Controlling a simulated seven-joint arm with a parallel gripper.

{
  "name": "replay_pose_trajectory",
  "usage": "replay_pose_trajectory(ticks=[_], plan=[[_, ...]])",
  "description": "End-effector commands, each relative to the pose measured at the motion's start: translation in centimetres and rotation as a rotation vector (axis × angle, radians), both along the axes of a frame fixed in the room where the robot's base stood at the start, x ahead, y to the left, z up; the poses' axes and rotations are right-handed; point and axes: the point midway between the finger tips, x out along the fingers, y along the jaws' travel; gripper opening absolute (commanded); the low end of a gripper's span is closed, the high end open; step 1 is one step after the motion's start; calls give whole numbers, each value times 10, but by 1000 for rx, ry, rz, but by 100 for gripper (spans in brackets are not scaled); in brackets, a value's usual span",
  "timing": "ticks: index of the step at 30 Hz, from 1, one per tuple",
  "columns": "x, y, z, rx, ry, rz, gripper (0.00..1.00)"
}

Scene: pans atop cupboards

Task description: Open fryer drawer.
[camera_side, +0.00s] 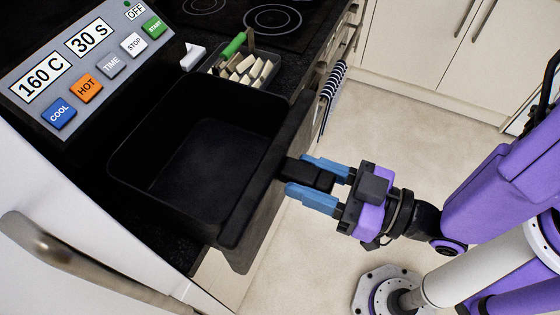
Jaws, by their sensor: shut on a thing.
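The fryer drawer (205,165) is black and stands pulled out from under the fryer's control panel (92,62). Its inside looks empty. My gripper (305,182) is at the drawer's front, with its blue fingers on either side of the black drawer handle (309,174). The fingers are shut on the handle. The inner faces of the fingers are partly hidden.
A dark container with pale sticks (246,70) and a green-handled utensil (233,45) stands behind the drawer on the dark counter. A striped towel (330,92) hangs at the cupboard front. A metal handle (80,265) is at lower left.

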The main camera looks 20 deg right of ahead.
Motion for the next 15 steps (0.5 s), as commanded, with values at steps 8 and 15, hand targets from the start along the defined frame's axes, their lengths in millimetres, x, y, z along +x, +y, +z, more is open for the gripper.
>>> replay_pose_trajectory(ticks=[8, 15], plan=[[-8, -8, 0, 0, 1, -1, 0], [-7, -8, -1, -1, 2, -2, 0]])
